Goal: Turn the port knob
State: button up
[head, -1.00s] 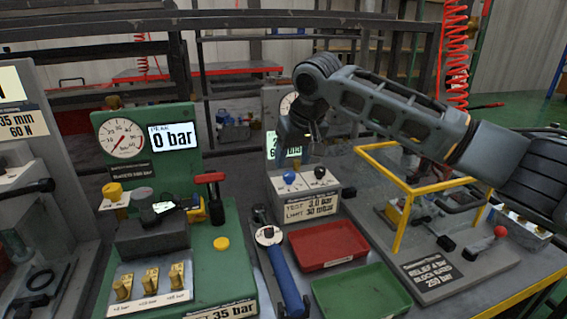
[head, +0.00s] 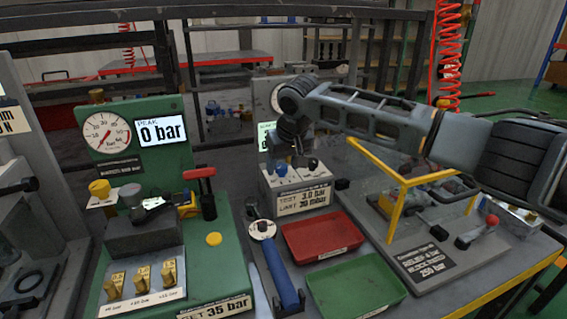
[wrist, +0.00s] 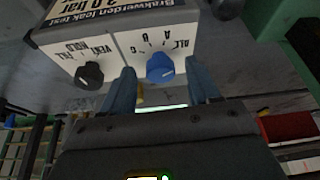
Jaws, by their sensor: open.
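The grey leak-test box (head: 297,202) stands on the bench in the middle of the head view, with a sloped white panel. On the panel are a blue knob (head: 281,170) and a black knob (head: 312,164). In the wrist view the blue knob (wrist: 160,68) sits by the marks ALL, A, B, C, and the black knob (wrist: 89,75) by FILL, VENT, HOLD. My gripper (wrist: 159,80) is open, its fingers on either side of the blue knob in the picture. I cannot tell whether they touch it. In the head view my gripper (head: 298,157) is just above the panel.
A red tray (head: 322,256) and a green tray (head: 357,306) lie in front of the box. A blue-handled tool (head: 284,289) lies to their left. A green gauge stand (head: 217,270) is at left. A yellow frame (head: 397,208) rises at right, under my arm.

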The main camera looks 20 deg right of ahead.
jog(key=c, duration=1)
jog(key=shift+c, duration=0.2)
jog(key=n+p, duration=0.1)
jog(key=p, duration=0.2)
jog(key=shift+r, duration=0.15)
jog(key=shift+d+n+y+p, duration=0.1)
jog(key=shift+n+y+p, duration=0.3)
jog(key=shift+n+p, duration=0.5)
jog(key=shift+d+f+n+g+y, duration=0.2)
jog(key=shift+n+g+y, duration=0.15)
jog(key=shift+n, duration=0.45)
jog(key=shift+w+n+g+y+b, duration=0.15)
jog(key=shift+n+g+y+b, duration=0.35)
jog(key=shift+n, duration=1.2)
jog(key=shift+d, duration=0.1)
